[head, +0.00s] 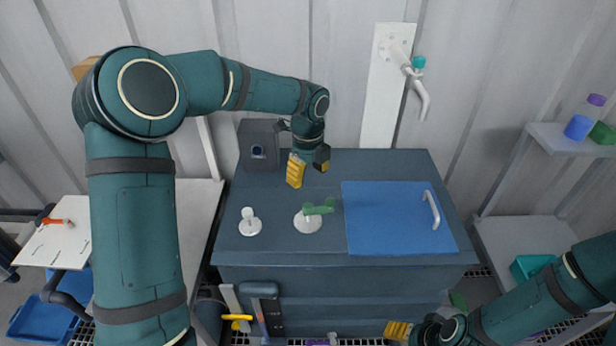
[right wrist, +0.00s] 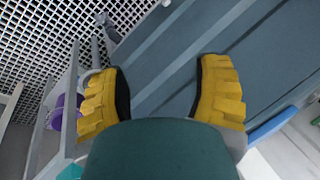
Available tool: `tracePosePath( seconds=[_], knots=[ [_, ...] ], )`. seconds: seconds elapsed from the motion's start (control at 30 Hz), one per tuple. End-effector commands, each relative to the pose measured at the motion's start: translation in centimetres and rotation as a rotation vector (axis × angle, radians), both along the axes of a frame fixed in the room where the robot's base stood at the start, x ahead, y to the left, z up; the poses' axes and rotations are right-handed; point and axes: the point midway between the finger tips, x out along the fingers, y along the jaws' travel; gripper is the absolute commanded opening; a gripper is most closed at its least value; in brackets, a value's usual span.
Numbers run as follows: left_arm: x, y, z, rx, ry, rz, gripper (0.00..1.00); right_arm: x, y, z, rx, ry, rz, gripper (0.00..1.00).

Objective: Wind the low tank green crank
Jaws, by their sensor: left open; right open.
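A green crank (head: 318,208) sits on a round white base (head: 307,222) on top of the low dark blue-grey tank (head: 285,235). My left gripper (head: 308,170) is open, with yellow fingers pointing down, behind and above the crank and apart from it. Nothing shows between its fingers. My right gripper (head: 398,330) is low at the front of the tank, partly cut off by the frame's bottom edge. In the right wrist view its yellow fingers (right wrist: 164,85) are spread wide with nothing between them.
A white knob (head: 249,222) stands left of the crank, and a blue lid with a handle (head: 398,218) lies to its right. A dark box (head: 260,145) stands at the back left. A white wall panel (head: 388,90) holds a teal-knobbed fitting. A shelf (head: 570,140) is on the right.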

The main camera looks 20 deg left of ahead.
Motion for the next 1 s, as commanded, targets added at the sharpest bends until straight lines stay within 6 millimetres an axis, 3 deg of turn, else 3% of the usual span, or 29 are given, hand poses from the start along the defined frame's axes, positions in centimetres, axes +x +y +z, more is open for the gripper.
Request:
tracePosePath(
  seconds=[0.17,0.27,0.5,0.7,0.83,1.0],
  knots=[
    [0.0,0.0,-0.1,0.001,0.0,0.002,0.6,0.0,0.0,-0.2,0.0,0.0,0.0,0.64],
    [0.2,0.0,-0.3,0.004,-0.003,0.021,0.6,-0.1,0.0,-1.2,0.0,0.002,0.002,0.64],
    [0.9,0.2,-0.5,0.015,-0.008,0.172,0.6,-0.9,0.4,-7.6,-0.001,0.022,0.016,0.64],
    [0.7,0.2,0.4,0.011,-0.008,0.308,0.6,-1.6,0.6,-12.6,-0.002,0.04,0.028,0.64],
    [0.3,0.1,1.0,0.005,-0.004,0.366,0.6,-1.9,0.7,-14.4,-0.003,0.048,0.034,0.64],
    [0.1,0.1,1.6,0.0,-0.002,0.398,0.6,-2.0,0.8,-15.2,-0.004,0.051,0.037,0.64]
  ],
)
